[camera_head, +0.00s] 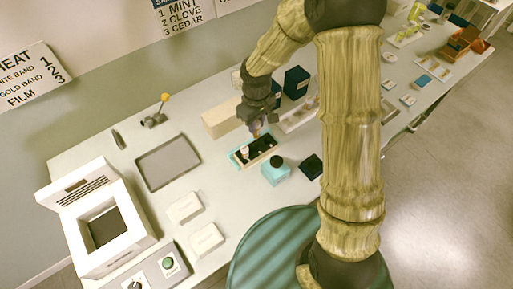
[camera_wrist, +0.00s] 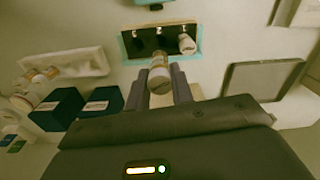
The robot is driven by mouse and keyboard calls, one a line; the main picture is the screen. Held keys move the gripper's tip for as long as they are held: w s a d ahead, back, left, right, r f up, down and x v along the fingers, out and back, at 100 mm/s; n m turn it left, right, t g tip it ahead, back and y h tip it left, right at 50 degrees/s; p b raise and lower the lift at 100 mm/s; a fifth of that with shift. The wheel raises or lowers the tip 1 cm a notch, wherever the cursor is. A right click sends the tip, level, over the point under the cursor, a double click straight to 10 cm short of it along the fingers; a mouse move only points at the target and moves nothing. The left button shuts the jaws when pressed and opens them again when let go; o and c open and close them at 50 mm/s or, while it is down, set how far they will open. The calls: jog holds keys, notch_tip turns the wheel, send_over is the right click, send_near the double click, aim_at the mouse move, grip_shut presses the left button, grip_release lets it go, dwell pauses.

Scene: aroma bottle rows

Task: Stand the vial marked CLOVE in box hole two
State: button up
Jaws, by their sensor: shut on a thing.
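My gripper (camera_head: 257,118) is shut on a small vial (camera_head: 256,132). In the wrist view the vial (camera_wrist: 160,76) sits between my two fingers (camera_wrist: 160,88), with a pale body and an orange-brown band; its lettering cannot be read. It is held over or close to the near edge of the dark box (camera_wrist: 158,42) with a teal border, which also shows in the head view (camera_head: 262,150). The box has a row of holes. A white vial (camera_wrist: 187,43) stands in the end hole, on the right in the wrist view; the other holes look empty.
A wall sign (camera_head: 183,18) lists 1 MINT, 2 CLOVE, 3 CEDAR. A teal block with a black top (camera_head: 276,170) and a dark block (camera_head: 311,166) stand near the box. A grey tray (camera_head: 168,163) lies left. A pale rack (camera_wrist: 85,62) and blue boxes (camera_wrist: 55,108) stand beside my gripper.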

aim_at(256, 134)
jog(key=shift+f+p, duration=0.4)
jog(key=shift+f, duration=2.35)
jog(key=shift+f+p, duration=0.45)
jog(key=shift+f, duration=1.65)
jog(key=shift+f, duration=0.15)
jog(key=o, duration=0.7)
